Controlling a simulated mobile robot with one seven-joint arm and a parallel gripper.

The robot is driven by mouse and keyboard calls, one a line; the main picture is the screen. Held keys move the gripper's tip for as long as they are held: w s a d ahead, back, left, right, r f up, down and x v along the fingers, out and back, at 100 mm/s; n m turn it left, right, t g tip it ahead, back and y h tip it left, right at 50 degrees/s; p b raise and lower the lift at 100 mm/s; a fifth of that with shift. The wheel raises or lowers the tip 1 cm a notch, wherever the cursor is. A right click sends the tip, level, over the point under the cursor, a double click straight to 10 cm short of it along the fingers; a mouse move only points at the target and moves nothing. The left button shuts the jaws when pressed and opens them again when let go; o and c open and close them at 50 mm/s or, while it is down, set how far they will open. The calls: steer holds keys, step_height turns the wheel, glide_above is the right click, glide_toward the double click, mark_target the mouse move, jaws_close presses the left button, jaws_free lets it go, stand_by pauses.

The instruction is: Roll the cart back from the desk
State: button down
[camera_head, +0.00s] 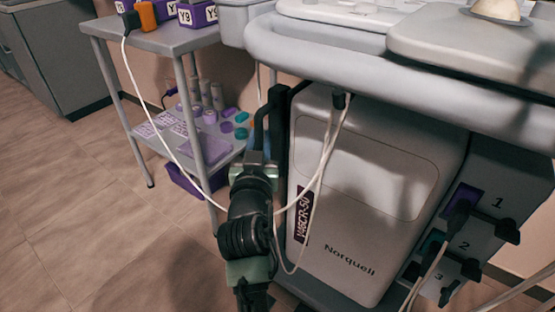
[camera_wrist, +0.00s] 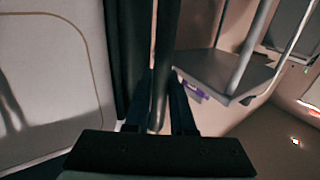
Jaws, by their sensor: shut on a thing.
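The cart (camera_head: 365,150) is a large pale grey unit marked Norquell, with a rounded grey rail around its top. A dark upright handle bar (camera_head: 259,129) stands at its left edge. My gripper (camera_head: 256,160) is shut on this handle bar. In the wrist view the bar (camera_wrist: 164,45) runs down between the two dark fingers (camera_wrist: 158,105), with the cart's pale side panel (camera_wrist: 45,80) to the left. The fingertips are partly hidden in the head view. I cannot tell for sure which piece is the desk.
A grey side table (camera_head: 165,38) with purple bins on top and bottles on its lower shelf stands close on the left. White cables (camera_head: 322,170) hang across the cart's front and my arm. Plugs (camera_head: 462,205) sit in numbered ports. Floor (camera_head: 70,190) at left is clear.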

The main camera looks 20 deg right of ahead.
steer(key=shift+y, duration=0.3)
steer(key=shift+w+a+f+b, duration=0.1)
steer(key=shift+w+a+b, duration=0.3)
steer(key=shift+w+a, duration=0.35)
steer(key=shift+w+a+b, duration=0.4)
steer(key=shift+w+a, duration=0.1)
steer(key=shift+a, duration=0.45)
steer(key=c, duration=1)
jaws_free()
steer(key=shift+c, duration=0.2)
steer(key=p+v, duration=0.4)
steer(key=v, duration=0.9)
steer(key=shift+p, duration=0.4)
